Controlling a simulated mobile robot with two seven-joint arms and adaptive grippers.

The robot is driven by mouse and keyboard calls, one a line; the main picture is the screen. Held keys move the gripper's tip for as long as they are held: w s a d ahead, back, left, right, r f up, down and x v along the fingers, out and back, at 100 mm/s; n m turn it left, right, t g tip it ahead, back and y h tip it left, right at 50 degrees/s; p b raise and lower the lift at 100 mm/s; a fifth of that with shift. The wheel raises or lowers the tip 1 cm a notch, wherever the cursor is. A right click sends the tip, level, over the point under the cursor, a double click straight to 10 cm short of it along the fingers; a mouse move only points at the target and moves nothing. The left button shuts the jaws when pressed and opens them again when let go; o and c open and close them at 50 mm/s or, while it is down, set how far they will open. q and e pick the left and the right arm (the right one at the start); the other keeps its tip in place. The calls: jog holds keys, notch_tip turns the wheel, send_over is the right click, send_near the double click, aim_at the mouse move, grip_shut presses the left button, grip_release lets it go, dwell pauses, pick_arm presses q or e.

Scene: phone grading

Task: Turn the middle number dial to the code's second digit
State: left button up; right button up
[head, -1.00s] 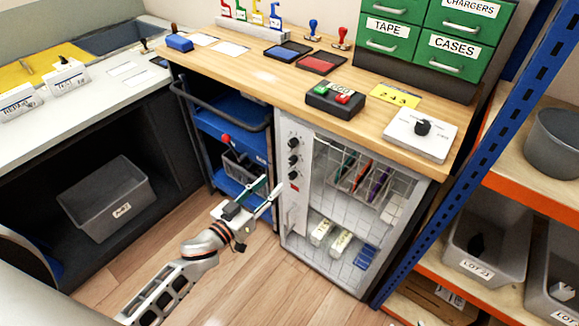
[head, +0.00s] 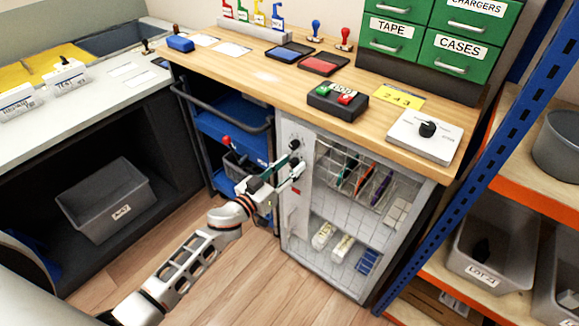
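A column of dark number dials sits on the light grey front panel (head: 290,130) of the cabinet under the wooden worktop. The top dial (head: 294,145) shows clearly. The middle dial is largely hidden by my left gripper (head: 296,162), whose fingers are apart, one on each side of its place. I cannot tell whether they touch it. The lowest dial is hidden behind the gripper. A yellow code card (head: 398,97) on the worktop appears to read 2 4 3. My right gripper is out of view.
The cabinet's clear door (head: 335,225) stands right of the panel, with pens and small parts behind it. A blue trolley (head: 228,130) is left of the cabinet. A white box with a black knob (head: 424,135) and a button box (head: 337,100) stand on the worktop.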

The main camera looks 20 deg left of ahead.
pick_arm(q)
grip_shut()
